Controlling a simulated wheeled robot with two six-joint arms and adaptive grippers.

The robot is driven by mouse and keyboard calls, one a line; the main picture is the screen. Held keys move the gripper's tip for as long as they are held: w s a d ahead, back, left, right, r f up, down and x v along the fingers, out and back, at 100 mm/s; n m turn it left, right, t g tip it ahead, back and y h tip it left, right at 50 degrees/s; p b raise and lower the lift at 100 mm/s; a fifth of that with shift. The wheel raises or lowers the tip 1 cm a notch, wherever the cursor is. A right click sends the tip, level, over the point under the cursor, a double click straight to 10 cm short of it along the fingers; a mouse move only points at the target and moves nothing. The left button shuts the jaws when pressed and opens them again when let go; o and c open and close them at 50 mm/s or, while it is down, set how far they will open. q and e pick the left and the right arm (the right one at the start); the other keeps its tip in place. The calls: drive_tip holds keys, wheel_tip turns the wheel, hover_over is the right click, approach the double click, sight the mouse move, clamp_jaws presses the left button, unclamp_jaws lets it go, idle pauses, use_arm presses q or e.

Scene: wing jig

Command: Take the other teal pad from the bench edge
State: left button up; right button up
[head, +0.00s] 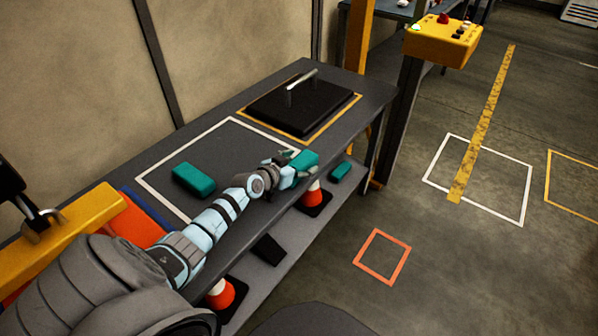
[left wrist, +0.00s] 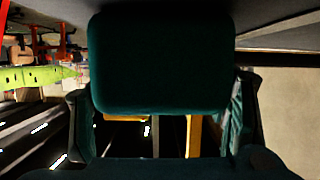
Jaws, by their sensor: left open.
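One teal pad (head: 193,180) lies on the bench top inside the white outline. Another teal pad (head: 305,160) is at the bench's front edge, right at my left gripper (head: 288,165). In the left wrist view this pad (left wrist: 165,62) is very close and fills the upper middle. My left gripper (left wrist: 163,115) is open, with a finger on each side below the pad; I cannot tell whether they touch it. A third teal pad (head: 341,171) shows lower down, beyond the bench edge, seemingly on the lower shelf. My right gripper is not in view.
A black plate with a light handle (head: 303,103) sits in a yellow outline at the bench's far end. Orange-and-white cones (head: 314,193) stand on the lower shelf. A yellow control box (head: 442,40) is at the right. The floor in front is clear.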

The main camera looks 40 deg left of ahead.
use_arm(q)
drive_tip(key=shift+r, duration=0.1)
drive_tip(key=c, duration=1.2)
